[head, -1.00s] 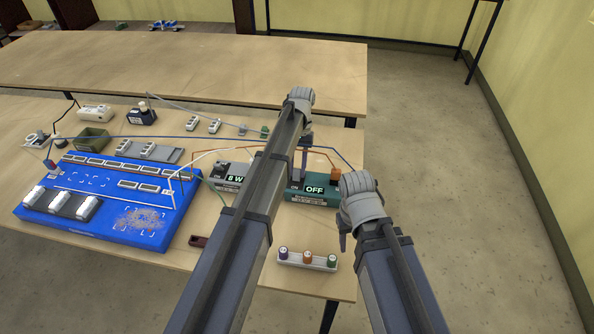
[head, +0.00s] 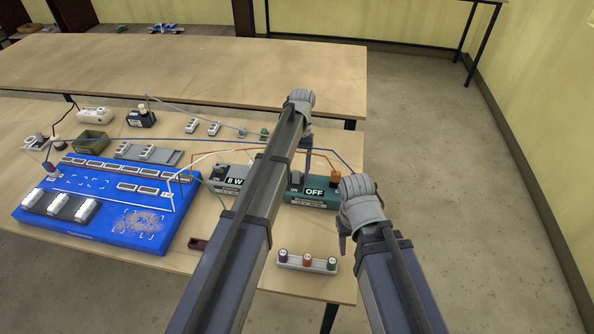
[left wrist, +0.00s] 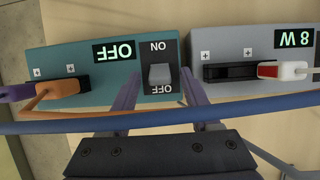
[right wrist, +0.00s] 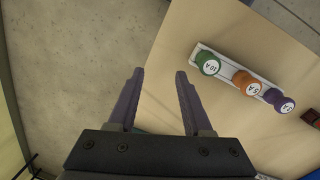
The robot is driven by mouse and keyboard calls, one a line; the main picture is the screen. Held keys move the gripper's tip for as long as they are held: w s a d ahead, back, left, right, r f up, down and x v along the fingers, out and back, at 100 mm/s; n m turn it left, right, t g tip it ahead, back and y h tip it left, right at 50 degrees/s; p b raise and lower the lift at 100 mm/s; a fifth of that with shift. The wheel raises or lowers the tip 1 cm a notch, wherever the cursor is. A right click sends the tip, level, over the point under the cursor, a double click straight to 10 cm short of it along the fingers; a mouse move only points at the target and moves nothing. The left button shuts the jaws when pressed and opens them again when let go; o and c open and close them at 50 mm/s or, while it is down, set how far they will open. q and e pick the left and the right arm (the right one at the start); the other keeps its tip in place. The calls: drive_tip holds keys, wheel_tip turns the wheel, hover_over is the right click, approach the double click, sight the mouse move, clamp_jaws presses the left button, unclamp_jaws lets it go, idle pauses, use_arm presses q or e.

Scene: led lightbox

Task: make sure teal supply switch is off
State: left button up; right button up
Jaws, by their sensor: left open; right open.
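The teal supply (head: 325,190) stands on the near table, and its display reads OFF. It also shows upside down in the left wrist view (left wrist: 80,65), with its grey switch (left wrist: 159,74) between the ON and OFF labels. The display there also reads OFF. My left gripper (left wrist: 162,82) is open, its fingers on either side of the switch area. I cannot tell whether they touch the supply. In the head view my left arm hides part of the supply. My right gripper (right wrist: 160,80) is open and empty, beyond the table's right edge.
A grey supply (left wrist: 250,50) reading 8 W stands beside the teal one. Orange and blue cables (left wrist: 60,127) run close to my left fingers. A white strip with three coloured knobs (head: 307,262) lies at the front. A blue lightbox (head: 100,215) is at left.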

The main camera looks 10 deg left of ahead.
drive_tip(key=shift+r, duration=0.1)
use_arm(q)
drive_tip(key=p+v, duration=0.7)
drive_tip(key=shift+w+r, duration=0.2)
drive_tip(key=shift+r, duration=0.15)
use_arm(e)
wheel_tip(320, 180, up, 7)
use_arm(q)
drive_tip(key=s+d+m+t, duration=0.2)
drive_tip(key=s+d, duration=0.1)
drive_tip(key=s, duration=0.9)
drive_tip(key=s+d+f+m+t+y, duration=0.1)
drive_tip(key=s+d+t, duration=0.1)
drive_tip(key=s, duration=1.1)
drive_tip(key=shift+s+d+f+m, duration=0.2)
drive_tip(key=shift+d+f+m, duration=0.15)
drive_tip(key=shift+d, duration=0.5)
